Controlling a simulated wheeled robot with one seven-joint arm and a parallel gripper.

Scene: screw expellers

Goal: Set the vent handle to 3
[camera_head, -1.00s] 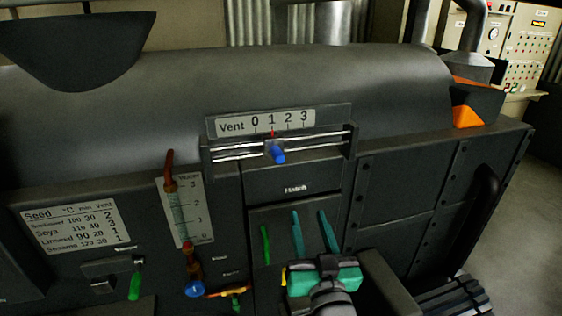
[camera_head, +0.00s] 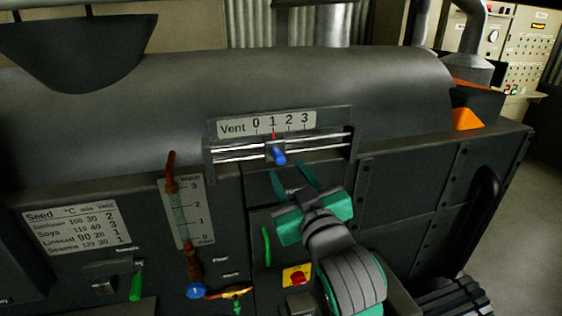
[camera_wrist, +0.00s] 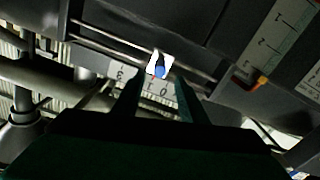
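The vent handle is a blue knob (camera_head: 279,157) on a slider that rides two horizontal metal rails (camera_head: 325,142). Its red pointer stands at 1 on the white vent scale (camera_head: 266,124) marked 0 to 3. My gripper (camera_head: 287,169) has teal fingers spread apart and is just below the knob, with nothing held. In the wrist view the blue knob (camera_wrist: 160,71) shows beyond and between the two open fingertips (camera_wrist: 158,82). The scale appears upside down there. I cannot tell how far the fingertips are from the knob.
A water gauge (camera_head: 181,208) with a red pipe stands left of the rails. A seed table (camera_head: 75,229) is further left. A green handle (camera_head: 266,246) and a red button on a yellow plate (camera_head: 296,276) sit below. The rails right of the knob are clear.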

